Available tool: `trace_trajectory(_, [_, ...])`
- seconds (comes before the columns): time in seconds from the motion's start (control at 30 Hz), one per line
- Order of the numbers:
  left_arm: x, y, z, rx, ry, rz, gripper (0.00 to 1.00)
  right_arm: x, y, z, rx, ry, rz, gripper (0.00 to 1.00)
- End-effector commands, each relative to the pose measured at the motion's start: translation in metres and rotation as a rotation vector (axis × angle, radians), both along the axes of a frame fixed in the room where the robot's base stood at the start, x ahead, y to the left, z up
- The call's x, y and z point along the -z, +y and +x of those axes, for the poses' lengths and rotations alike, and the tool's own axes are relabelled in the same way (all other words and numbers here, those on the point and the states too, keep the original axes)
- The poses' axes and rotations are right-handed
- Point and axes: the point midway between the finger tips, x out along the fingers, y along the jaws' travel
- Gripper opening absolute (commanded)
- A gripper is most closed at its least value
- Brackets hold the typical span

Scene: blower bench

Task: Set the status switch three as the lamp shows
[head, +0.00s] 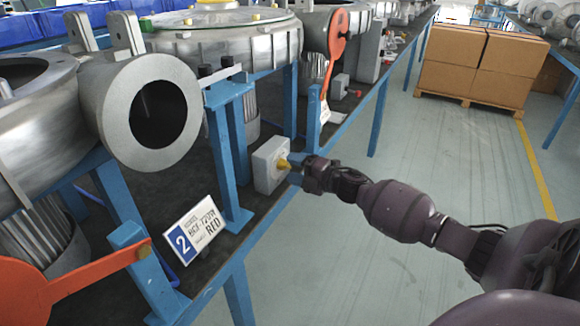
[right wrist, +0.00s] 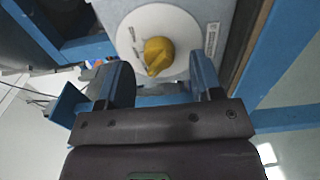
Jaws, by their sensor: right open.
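A grey switch box (head: 268,165) with a yellow knob (head: 284,164) stands at the bench edge. In the right wrist view the yellow knob (right wrist: 158,56) sits on a round white dial (right wrist: 135,35), its narrow end pointing down and slightly left. The dial's print is too small to read. My right gripper (head: 298,172) is at the front of this box. In the right wrist view its fingers (right wrist: 161,70) are open, one either side of the knob, with gaps visible. I cannot tell which box is number three. No lit lamp is clearly visible. My left gripper is out of view.
Farther back is another box (head: 340,87) with a red part. Orange levers and metal blower housings crowd the bench. The floor to the right is clear, with cartons (head: 480,62) behind.

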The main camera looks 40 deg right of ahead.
Motion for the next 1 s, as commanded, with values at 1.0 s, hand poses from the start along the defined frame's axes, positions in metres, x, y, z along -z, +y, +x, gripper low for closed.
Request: trace_trajectory(1.0, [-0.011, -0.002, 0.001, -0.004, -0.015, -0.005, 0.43, -0.001, -0.034, -0.082, 0.0, -0.001, 0.0, 0.6])
